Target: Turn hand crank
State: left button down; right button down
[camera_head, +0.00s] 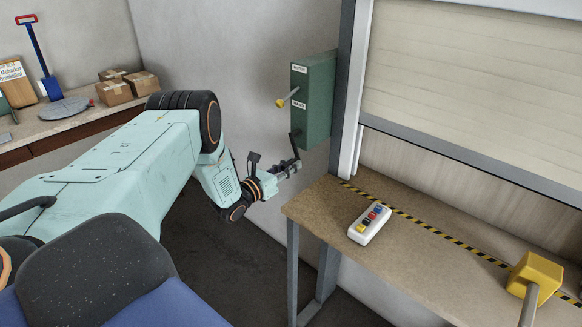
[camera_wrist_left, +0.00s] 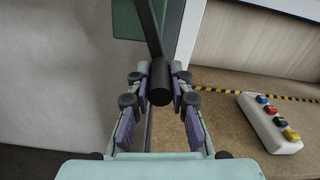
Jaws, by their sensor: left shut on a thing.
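A green box (camera_head: 318,105) is fixed on the wall beside the shutter frame. A dark crank arm (camera_head: 295,146) hangs from its lower front, tilted slightly. My left gripper (camera_head: 288,168) is at the lower end of this crank. In the left wrist view the crank arm (camera_wrist_left: 149,28) comes down from the top to a black cylindrical handle (camera_wrist_left: 159,84). The handle sits between the two purple-padded fingers of my left gripper (camera_wrist_left: 160,90), which is shut on it. In the head view the handle is mostly hidden by the gripper. My right gripper is not in view.
A yellow-knobbed lever (camera_head: 282,103) sticks out of the green box above the crank. The wooden counter (camera_head: 330,215) stands close right of my gripper, with a white button box (camera_head: 370,224) and a yellow-headed tool (camera_head: 535,275). The shutter (camera_head: 470,65) is partly lowered.

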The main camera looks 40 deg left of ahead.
pick_arm(q)
jog(key=shift+w+a+r, duration=0.15)
jog(key=shift+a+r, duration=0.1)
jog(key=shift+r, duration=0.05)
jog(key=c, duration=1.5)
grip_release()
jog(key=o, duration=0.3)
jog(key=shift+f, duration=0.25)
jog(key=shift+d, duration=0.1)
jog(key=s, duration=1.2)
jog(key=shift+a, duration=0.45)
